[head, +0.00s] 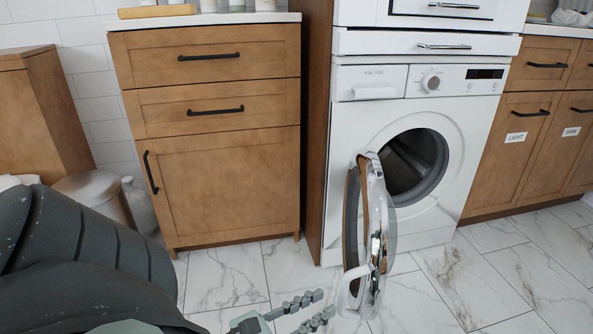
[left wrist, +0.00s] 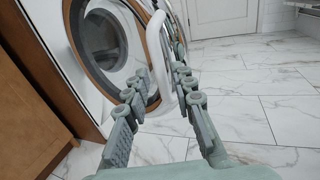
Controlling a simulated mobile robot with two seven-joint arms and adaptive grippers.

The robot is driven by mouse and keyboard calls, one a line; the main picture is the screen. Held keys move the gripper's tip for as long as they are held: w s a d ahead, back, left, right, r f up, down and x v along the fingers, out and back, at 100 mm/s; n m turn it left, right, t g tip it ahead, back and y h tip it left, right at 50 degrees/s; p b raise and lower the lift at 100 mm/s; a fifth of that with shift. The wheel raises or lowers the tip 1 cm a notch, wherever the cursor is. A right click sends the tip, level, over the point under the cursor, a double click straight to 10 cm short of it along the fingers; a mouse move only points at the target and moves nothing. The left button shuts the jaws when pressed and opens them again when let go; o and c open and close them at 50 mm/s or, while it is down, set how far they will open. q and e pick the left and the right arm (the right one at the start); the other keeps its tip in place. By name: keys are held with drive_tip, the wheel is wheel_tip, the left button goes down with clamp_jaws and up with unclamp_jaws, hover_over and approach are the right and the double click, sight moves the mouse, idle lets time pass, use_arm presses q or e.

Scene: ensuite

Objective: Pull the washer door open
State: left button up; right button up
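The white washer (head: 340,140) stands between wooden cabinets. Its round door (head: 378,235) is swung well out from the front, edge-on to the head camera. The dark drum opening (head: 412,165) shows beside it. The door's white handle (head: 357,280) is on its near, lower edge. My left gripper (head: 325,304) is low in front of the door, its fingers apart and pointing at the handle. In the left wrist view the handle (left wrist: 157,55) shows just past and between the open fingertips (left wrist: 158,82). Contact cannot be told. My right gripper is not in view.
A wooden cabinet (head: 215,175) with black handles stands left of the washer. More cabinets (head: 520,135) marked LIGHT and another label are to the right. A metal bin (head: 92,195) is at the left. The marble floor (head: 480,285) is clear at the front right.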

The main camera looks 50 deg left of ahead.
use_arm(q)
drive_tip(key=s, duration=0.5)
drive_tip(key=shift+a, duration=0.25)
drive_tip(key=shift+s, duration=0.1)
